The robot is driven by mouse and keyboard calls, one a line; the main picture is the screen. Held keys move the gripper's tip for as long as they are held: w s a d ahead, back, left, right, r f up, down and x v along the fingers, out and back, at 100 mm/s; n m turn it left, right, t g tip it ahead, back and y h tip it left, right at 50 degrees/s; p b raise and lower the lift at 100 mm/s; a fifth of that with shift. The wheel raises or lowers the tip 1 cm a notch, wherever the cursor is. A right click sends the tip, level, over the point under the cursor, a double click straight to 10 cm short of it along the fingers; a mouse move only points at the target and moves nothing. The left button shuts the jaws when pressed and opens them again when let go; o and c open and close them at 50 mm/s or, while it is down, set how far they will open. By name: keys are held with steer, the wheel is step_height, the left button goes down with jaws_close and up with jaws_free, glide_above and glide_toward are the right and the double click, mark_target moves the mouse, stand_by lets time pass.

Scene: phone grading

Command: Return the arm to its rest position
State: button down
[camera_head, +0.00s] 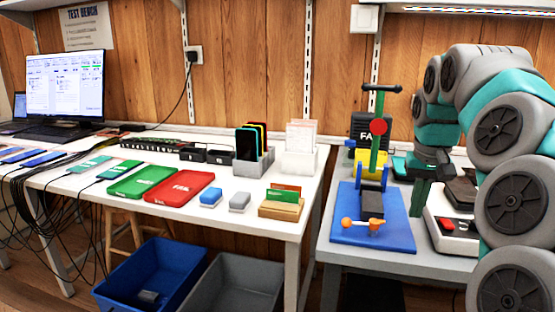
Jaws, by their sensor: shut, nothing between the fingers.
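My arm, grey with teal bands, fills the right side of the head view. It arches up and over, then bends down to my gripper (421,193). The gripper is dark, points downward and is shut with nothing between its fingers. It hangs over the grey right-hand bench, between a blue-based fixture (408,232) on its left and a white device with a red button (447,226) on its right. I cannot tell its exact height above the bench.
The fixture carries a green upright, a red knob and an orange handle. A dark FAIL holder (366,121) stands behind it. The white left table (118,206) holds green and red trays, phones and a monitor (66,84). Blue (134,262) and grey (232,270) bins stand below.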

steer(key=shift+n, duration=0.9)
steer(key=s+a, duration=0.1)
steer(key=s+a+f, duration=0.1)
steer(key=s+a, duration=0.1)
steer(key=s+a+f, duration=0.1)
steer(key=a, duration=0.1)
steer(key=shift+s+a, duration=0.2)
steer(key=shift+s, duration=0.15)
steer(key=s+a+f+g, duration=0.1)
steer(key=s+a+f, duration=0.2)
steer(key=s+f, duration=0.3)
steer(key=s+a+f+g, duration=0.1)
steer(key=s+a+f, duration=0.2)
steer(key=s, duration=1)
steer(key=s+a+f+n+g, duration=0.1)
steer(key=s+a+f, duration=0.2)
steer(key=s+f, duration=0.6)
steer(key=shift+s+f, duration=0.3)
steer(key=shift+s, duration=0.25)
